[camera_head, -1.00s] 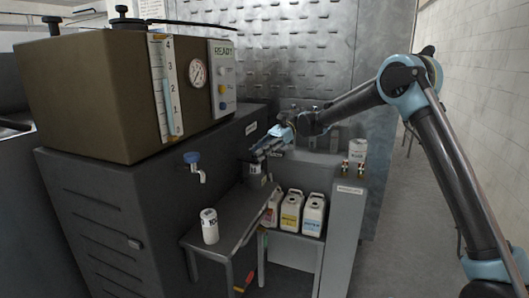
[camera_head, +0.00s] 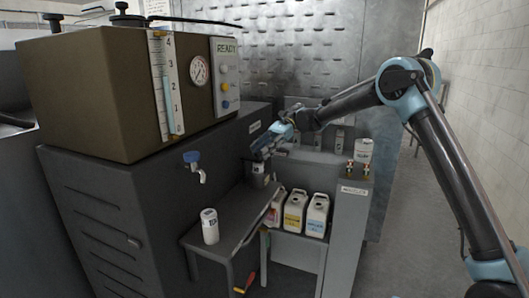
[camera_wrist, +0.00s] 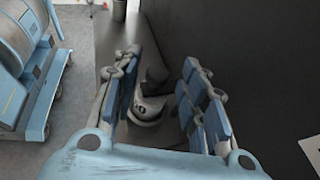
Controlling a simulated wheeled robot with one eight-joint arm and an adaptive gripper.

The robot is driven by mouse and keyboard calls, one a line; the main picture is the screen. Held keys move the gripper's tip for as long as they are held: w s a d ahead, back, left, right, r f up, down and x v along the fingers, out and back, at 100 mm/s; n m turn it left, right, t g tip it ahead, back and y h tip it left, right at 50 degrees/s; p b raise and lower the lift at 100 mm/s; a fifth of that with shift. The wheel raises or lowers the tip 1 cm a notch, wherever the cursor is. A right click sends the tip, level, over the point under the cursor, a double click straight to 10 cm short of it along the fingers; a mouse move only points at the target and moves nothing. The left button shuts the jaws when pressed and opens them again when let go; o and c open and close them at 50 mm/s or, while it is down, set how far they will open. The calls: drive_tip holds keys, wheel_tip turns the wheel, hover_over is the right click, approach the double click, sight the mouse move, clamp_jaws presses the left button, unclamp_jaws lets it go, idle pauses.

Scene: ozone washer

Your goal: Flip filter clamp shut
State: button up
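My gripper (camera_head: 262,150) is at the far end of the low bench, just above a dark grey canister (camera_head: 258,178) that appears to be the filter housing. In the wrist view, my gripper (camera_wrist: 162,60) has its blue-padded fingers spread apart. Between and beyond them shows a rounded grey part with a pale ring and dark marking (camera_wrist: 148,107). A dark upright piece (camera_wrist: 156,80) stands behind that ring. I cannot tell which part is the clamp or how far it is closed. The lower part is hidden by the gripper body.
A white can (camera_head: 209,227) stands on the bench (camera_head: 232,212). A blue-handled tap (camera_head: 192,160) juts out above it. White jugs (camera_head: 316,214) stand to the right, beside a grey panel (camera_head: 345,235). The dark cabinet wall (camera_wrist: 265,70) is close on the gripper's right.

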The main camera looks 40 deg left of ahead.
drive_tip(key=shift+w+f, duration=0.1)
drive_tip(key=shift+f, duration=0.05)
drive_tip(key=shift+w, duration=0.15)
drive_tip(key=v, duration=0.7)
idle(0.5)
